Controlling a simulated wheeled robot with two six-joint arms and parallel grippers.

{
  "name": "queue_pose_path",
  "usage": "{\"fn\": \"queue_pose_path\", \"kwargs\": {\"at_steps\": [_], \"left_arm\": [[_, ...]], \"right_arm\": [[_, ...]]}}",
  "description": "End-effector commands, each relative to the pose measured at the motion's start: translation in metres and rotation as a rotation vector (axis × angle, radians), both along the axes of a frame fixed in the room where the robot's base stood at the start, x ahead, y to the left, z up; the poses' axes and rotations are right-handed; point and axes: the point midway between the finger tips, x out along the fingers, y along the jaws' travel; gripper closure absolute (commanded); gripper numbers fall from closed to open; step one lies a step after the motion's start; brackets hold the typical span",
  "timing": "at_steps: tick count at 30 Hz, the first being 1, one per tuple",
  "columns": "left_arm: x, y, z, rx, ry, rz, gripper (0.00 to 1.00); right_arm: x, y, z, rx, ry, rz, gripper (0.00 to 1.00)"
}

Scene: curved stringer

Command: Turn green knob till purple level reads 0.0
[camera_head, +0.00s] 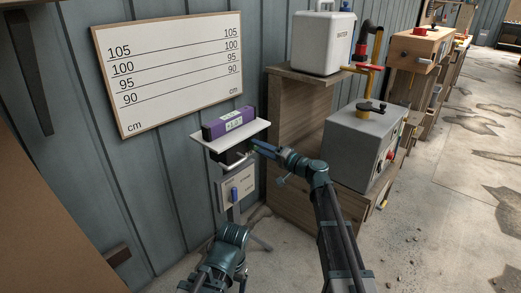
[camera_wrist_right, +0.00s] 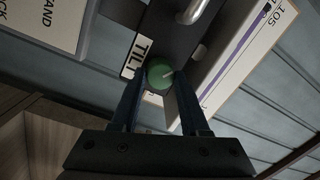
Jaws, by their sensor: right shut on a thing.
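The green knob (camera_wrist_right: 159,75) shows in the right wrist view, with a pale pointer mark on it, beside a label reading TILT. My right gripper (camera_wrist_right: 158,92) has its two fingers on either side of the knob and is shut on it. In the head view my right gripper (camera_head: 260,147) reaches the tilt stand from the right and hides the knob. The purple level (camera_head: 229,124) lies on the stand's white top plate (camera_head: 261,125). Its display is too small to read. My left arm shows at the bottom, but its gripper is not clearly seen.
A lined board (camera_head: 170,70) marked 90 to 105 cm hangs on the wall behind. A metal handle (camera_wrist_right: 193,12) is close to the knob. A wooden cabinet (camera_head: 297,125) and a grey box (camera_head: 352,148) stand to the right. Open concrete floor lies further right.

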Motion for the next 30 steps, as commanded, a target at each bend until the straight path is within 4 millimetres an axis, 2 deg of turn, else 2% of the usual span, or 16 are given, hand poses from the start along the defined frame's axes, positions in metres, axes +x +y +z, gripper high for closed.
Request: {"fn": "queue_pose_path", "kwargs": {"at_steps": [18,30], "left_arm": [[0.0,-0.0003,-0.009,-0.001,0.0,-0.002,0.23],[0.0001,-0.0003,-0.0109,-0.001,0.0,-0.002,0.23]], "right_arm": [[-0.0006,0.0002,-0.0018,0.403,0.402,-0.002,1.0],[-0.0008,0.0005,-0.002,0.573,0.573,-0.002,1.0]]}}
